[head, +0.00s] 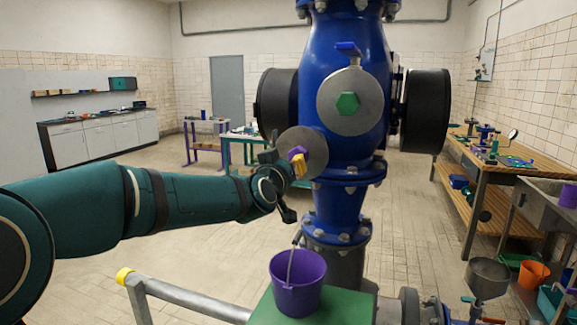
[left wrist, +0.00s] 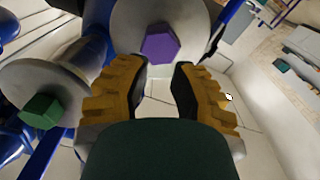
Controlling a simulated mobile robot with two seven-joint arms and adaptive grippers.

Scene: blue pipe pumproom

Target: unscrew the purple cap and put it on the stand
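The purple hexagonal cap (head: 296,152) sits on a round grey flange (head: 317,148) on the left side of the blue pipe. In the left wrist view the purple cap (left wrist: 160,43) shows whole at the middle of its disc. A green-topped stand (head: 262,311) is low in front of the pipe. My right gripper is not visible.
A purple bucket (head: 298,285) stands on the green top. The blue pipe (head: 343,55) also carries a green hexagonal cap (head: 347,104) and black side drums. A grey rail (head: 190,299) runs at lower left. A workbench (head: 490,165) stands at right.

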